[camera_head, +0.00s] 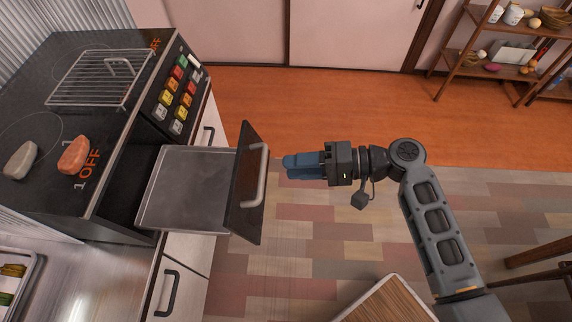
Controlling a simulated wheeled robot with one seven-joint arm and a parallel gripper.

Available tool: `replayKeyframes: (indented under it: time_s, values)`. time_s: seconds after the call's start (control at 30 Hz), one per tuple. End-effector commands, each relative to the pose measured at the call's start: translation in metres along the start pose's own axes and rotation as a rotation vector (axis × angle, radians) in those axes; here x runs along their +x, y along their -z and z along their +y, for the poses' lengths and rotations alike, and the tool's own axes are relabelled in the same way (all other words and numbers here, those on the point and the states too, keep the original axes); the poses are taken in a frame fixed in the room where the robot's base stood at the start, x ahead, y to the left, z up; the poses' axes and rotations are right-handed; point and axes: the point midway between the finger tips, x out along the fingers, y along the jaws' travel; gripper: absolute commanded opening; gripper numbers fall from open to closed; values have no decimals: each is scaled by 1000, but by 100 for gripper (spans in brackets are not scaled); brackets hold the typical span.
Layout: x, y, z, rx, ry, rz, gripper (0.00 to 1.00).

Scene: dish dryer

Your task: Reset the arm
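My gripper (290,166) has blue fingers and a dark body. It is in the middle of the head view, pointing left, in the air over the floor. Its fingertips are just right of the handle (257,176) of a pulled-out drawer (181,190), with a small gap showing between them in the picture. The two fingers overlap from this angle, so their opening cannot be judged. Nothing is seen held in them. My arm bends at the elbow and runs down to the lower right.
The drawer juts out from under the black cooktop (40,109), which bears a wire rack (101,78), a reddish piece (74,155) and a grey piece (21,160). A wooden-topped surface (392,302) is at the bottom. A shelf (478,54) stands upper right. Floor between is clear.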

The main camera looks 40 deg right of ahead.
Motion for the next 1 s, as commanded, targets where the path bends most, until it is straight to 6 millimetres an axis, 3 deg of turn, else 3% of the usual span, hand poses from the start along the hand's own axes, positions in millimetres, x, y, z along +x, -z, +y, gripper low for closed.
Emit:
replayKeyframes:
  time_s: [0.57,0.67,0.77,0.9,1.0]
  values:
    - [-1,-2,2,0,-7,3,35]
    - [-2,-10,14,-4,-54,30,35]
    - [-9,-28,39,-22,-156,92,35]
    - [-32,-59,76,-101,-345,210,35]
    - [-54,-81,92,-189,-468,287,35]
